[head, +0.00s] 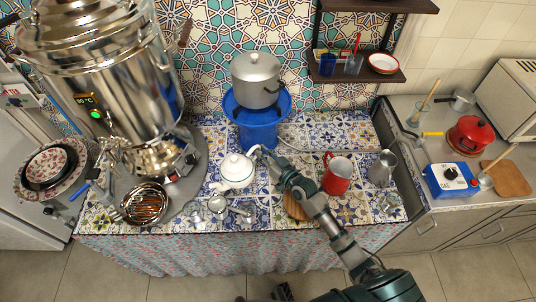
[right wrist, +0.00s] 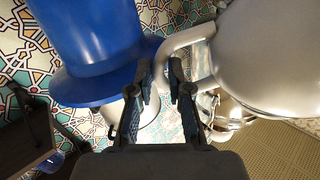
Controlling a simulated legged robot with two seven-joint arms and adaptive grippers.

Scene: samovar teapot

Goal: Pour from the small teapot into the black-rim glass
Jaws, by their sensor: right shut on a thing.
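The small white teapot (head: 237,172) stands upright on the patterned tile table, near the middle. My right gripper (head: 266,158) is at its right side, by the curved handle. In the right wrist view the teapot's pale rounded body (right wrist: 275,55) fills the upper right, and its handle reaches between my fingers (right wrist: 163,88), which are shut on it. Several small glass or metal vessels (head: 218,205) stand front left of the teapot, and another glass (head: 390,203) stands at the right. They are too small for me to tell which has a black rim.
A large samovar (head: 115,85) stands left. A red mug (head: 338,176) and a metal jug (head: 382,168) stand right of my arm.

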